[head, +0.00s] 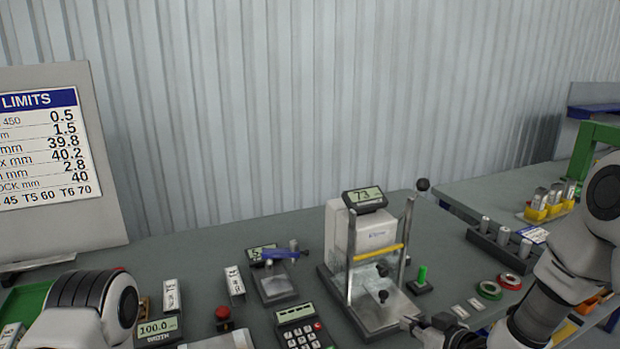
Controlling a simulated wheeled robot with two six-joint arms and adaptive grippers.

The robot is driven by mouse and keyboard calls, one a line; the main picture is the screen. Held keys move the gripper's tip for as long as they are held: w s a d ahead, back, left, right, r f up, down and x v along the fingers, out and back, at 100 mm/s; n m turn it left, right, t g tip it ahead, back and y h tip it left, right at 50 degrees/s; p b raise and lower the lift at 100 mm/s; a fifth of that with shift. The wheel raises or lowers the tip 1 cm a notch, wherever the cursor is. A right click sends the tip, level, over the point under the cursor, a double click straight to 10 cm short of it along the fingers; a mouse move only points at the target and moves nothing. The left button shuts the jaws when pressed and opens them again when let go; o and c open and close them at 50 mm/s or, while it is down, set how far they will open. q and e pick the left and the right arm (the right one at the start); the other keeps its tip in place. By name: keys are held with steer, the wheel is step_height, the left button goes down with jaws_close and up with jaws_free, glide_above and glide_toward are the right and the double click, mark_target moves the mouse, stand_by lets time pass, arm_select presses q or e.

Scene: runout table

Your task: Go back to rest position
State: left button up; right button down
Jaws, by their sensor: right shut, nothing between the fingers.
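My right arm comes in from the right edge, and its gripper (412,324) is low in the head view, just right of the base of the measuring stand. Its fingers look shut with nothing between them. My left arm shows only as a white and dark rounded link at the bottom left; its gripper is out of the picture. The measuring stand (347,262) has a white housing, a yellow bar, clear guard and a display (364,196) reading about 73.
A calculator-like keypad (300,328), a red button (223,313) and a small gauge with a blue arm (274,284) stand left of the stand. Red and green rings (489,290) lie right. A rack of grey cylinders (502,242) is behind them. A limits board (50,150) stands left.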

steer(key=s+a+f+g+h, duration=0.1)
steer(key=s+f+g, duration=0.1)
steer(key=s+f, duration=0.35)
steer(key=s+f+g, duration=0.2)
steer(key=s+f, duration=0.1)
steer(key=f, duration=0.6)
steer(key=s+d+f+m+g+h, duration=0.1)
steer(key=s+f+g, duration=0.3)
steer(key=s, duration=0.8)
steer(key=s+d+f+m+g+h, duration=0.2)
steer(key=s+f, duration=0.4)
steer(key=s, duration=0.6)
steer(key=shift+s+f+m+g+h, duration=0.15)
steer(key=shift+f+m+g+h, duration=0.15)
steer(key=shift+m+g+h, duration=0.35)
steer(key=shift+g, duration=0.25)
